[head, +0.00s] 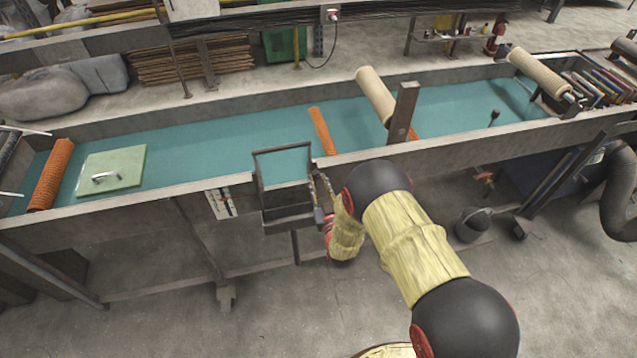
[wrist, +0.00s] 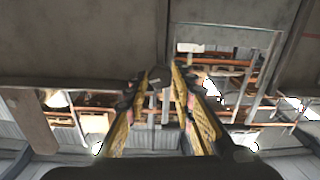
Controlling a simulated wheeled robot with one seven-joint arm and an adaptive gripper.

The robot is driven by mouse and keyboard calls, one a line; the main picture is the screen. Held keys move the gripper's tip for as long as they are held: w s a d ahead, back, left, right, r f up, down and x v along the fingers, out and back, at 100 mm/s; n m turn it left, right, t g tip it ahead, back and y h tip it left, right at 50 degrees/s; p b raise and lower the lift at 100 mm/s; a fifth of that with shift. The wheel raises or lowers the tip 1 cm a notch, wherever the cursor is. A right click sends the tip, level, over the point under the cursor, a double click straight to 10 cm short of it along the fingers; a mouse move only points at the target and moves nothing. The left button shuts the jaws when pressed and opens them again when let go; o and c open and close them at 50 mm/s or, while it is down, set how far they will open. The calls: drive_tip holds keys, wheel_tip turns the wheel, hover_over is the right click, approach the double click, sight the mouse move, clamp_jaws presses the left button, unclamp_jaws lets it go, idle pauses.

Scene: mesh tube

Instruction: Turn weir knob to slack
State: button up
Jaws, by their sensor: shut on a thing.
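The weir is a dark metal frame with a box (head: 287,214) on the near wall of the long trough, in the middle of the head view. My gripper (head: 318,188) is at the right side of this box, below the trough rim. Its yellow fingers show in the wrist view (wrist: 159,80), close together at the tips, around a small dark part, the weir knob (wrist: 158,74). The knob is mostly hidden by the fingers, and its turn angle cannot be read. In the head view my gripper covers it.
The trough (head: 235,130) holds teal water, with orange rollers (head: 51,174) and a pale green lidded float (head: 111,168). A white marked plate (head: 220,203) is on the near wall. A dark bucket-like thing (head: 471,225) stands on the floor at right. Floor in front is mostly clear.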

clamp_jaws()
drive_tip(key=shift+n+b, duration=0.35)
drive_tip(key=shift+n, duration=0.05)
drive_tip(key=n+b, duration=0.3)
drive_tip(key=n, duration=0.2)
drive_tip(key=shift+n, duration=0.4)
drive_tip(key=n+b, duration=0.2)
drive_tip(key=n, duration=0.2)
drive_tip(key=shift+n+b, duration=0.85)
drive_tip(key=shift+n, duration=0.75)
drive_tip(key=shift+r, duration=0.1)
drive_tip(key=o, duration=0.7)
unclamp_jaws()
